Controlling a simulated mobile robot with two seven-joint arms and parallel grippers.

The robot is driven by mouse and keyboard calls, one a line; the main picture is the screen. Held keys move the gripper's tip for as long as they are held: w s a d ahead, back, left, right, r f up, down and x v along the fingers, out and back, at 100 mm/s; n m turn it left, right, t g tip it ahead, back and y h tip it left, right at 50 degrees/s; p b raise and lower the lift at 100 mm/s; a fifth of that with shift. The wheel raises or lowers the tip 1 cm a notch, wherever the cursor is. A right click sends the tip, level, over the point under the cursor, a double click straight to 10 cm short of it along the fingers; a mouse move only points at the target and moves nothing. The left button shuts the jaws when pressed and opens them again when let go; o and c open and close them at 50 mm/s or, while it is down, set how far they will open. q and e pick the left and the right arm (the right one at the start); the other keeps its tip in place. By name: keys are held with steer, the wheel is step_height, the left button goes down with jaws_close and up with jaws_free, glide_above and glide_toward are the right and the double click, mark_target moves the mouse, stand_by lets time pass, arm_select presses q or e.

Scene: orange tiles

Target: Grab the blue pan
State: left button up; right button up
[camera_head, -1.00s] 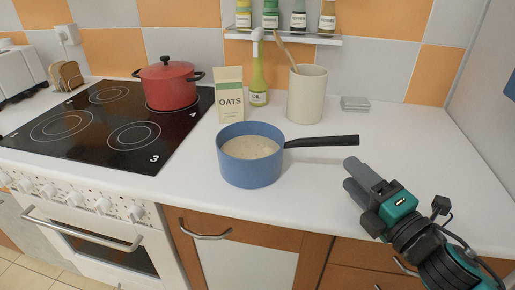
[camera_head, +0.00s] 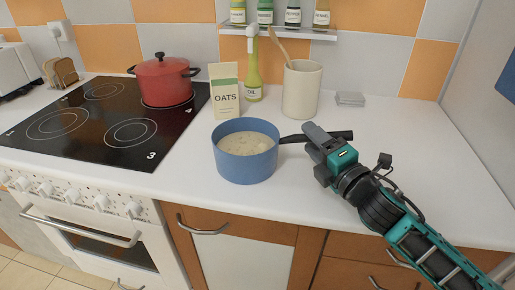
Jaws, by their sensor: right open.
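The blue pan (camera_head: 246,164) stands upright on the white worktop, to the right of the hob, with pale, oat-like contents inside. Its black handle (camera_head: 291,139) points right, and my right gripper covers part of it. My right gripper (camera_head: 311,141) is open at the handle, its fingers pointing left towards the pan. I cannot tell whether the handle lies between the fingers or whether they touch it. My left gripper is not in view.
A red pot (camera_head: 164,80) sits on the black hob (camera_head: 84,125). An oats carton (camera_head: 225,91), an oil bottle (camera_head: 253,79) and a cream utensil crock (camera_head: 302,89) stand behind the pan. The worktop (camera_head: 420,140) is clear on the right.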

steer(key=shift+w+a, duration=0.2)
steer(key=shift+w, duration=0.4)
steer(key=shift+c, duration=0.3)
jaws_close()
steer(key=shift+r, duration=0.2)
